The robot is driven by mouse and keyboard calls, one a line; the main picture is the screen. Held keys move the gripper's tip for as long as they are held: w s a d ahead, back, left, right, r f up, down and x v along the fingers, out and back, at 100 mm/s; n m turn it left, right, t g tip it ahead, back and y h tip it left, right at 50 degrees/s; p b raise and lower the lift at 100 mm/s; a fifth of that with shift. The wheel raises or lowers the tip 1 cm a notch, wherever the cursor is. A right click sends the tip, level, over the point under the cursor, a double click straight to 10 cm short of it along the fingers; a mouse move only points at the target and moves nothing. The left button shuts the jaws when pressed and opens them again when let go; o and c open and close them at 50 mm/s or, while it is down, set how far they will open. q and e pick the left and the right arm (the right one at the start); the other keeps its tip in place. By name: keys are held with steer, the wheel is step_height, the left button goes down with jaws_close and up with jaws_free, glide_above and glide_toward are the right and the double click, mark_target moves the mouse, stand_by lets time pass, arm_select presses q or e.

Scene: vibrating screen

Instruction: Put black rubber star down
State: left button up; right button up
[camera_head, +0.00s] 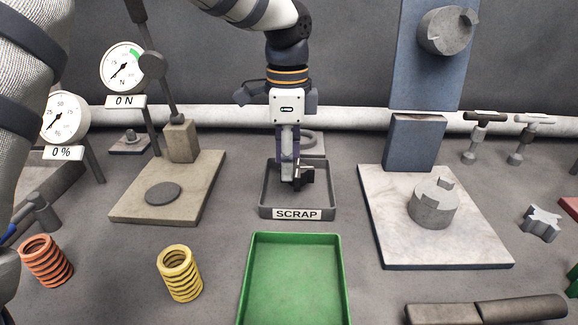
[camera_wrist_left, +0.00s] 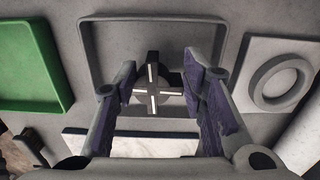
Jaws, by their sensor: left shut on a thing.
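My left gripper (camera_head: 291,178) points down over the grey tray labelled SCRAP (camera_head: 265,208). It is shut on the black rubber star (camera_head: 306,175), which shows as a dark shape at the fingertips. In the left wrist view the star (camera_wrist_left: 152,92) sits between the two purple-padded fingers, with a pale cross on its face. The scrap tray's rim (camera_wrist_left: 150,18) shows behind it there. I cannot tell whether the star touches the tray floor. My right gripper is not in view.
A green tray (camera_head: 296,238) lies in front of the scrap tray. A yellow spring (camera_head: 180,274) and an orange spring (camera_head: 47,261) stand at left. A gauge stand base (camera_head: 190,190) is left, a pale slab (camera_head: 470,250) right. A grey star-shaped piece (camera_head: 540,222) lies far right.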

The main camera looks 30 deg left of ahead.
arm_select(q)
steer(key=shift+d+f, duration=0.1)
steer(key=shift+f, duration=0.8)
steer(key=o, duration=1.2)
steer(key=shift+f, duration=0.15)
step_height(320, 180, up, 12)
steer(key=shift+r, duration=0.2)
